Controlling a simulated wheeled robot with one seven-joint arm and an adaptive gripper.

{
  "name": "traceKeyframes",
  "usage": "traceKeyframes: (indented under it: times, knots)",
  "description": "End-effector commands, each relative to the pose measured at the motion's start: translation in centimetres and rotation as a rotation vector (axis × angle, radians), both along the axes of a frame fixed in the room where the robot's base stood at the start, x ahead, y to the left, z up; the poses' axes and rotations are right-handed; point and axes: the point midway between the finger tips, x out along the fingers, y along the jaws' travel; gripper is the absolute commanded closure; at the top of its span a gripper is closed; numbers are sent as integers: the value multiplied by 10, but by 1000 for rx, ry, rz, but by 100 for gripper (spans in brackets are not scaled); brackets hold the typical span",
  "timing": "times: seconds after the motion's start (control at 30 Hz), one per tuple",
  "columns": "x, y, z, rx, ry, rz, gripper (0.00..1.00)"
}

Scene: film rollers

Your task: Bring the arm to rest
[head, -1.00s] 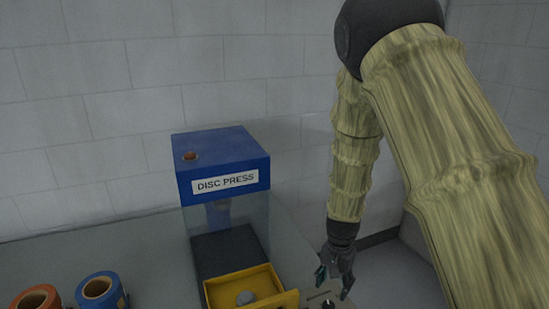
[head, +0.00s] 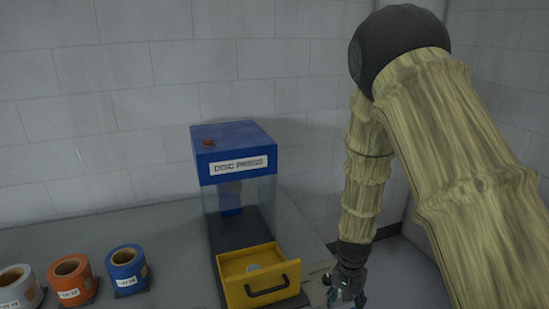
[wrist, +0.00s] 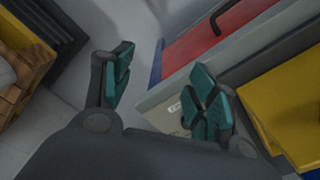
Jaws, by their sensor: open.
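My gripper (head: 346,291) hangs downward at the end of my arm, just right of the open yellow drawer of the disc press, in the head view. In the wrist view its two teal-padded fingers (wrist: 163,76) stand apart with nothing between them. My arm is bent, with its elbow high and its forearm hanging down. The blue disc press (head: 234,148) stands on the grey counter. Its yellow drawer (head: 236,290) is pulled out and holds a small grey disc (head: 252,267).
Orange (head: 71,280), blue (head: 127,270) and white (head: 17,288) rolls stand on the counter (head: 165,235) at left. A pale wall is behind.

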Motion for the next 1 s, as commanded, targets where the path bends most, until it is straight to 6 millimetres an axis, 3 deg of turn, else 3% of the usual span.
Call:
traceKeyframes:
  times: [0.37,0.5,0.7,0.9,1.0]
  knots:
    - [-68,-22,-86,-39,22,122,42]
    - [-118,-32,-133,-50,33,209,42]
    - [-198,-39,-188,-44,38,350,42]
    - [-277,-35,-223,-11,30,476,42]
    - [-307,-32,-231,9,20,524,42]
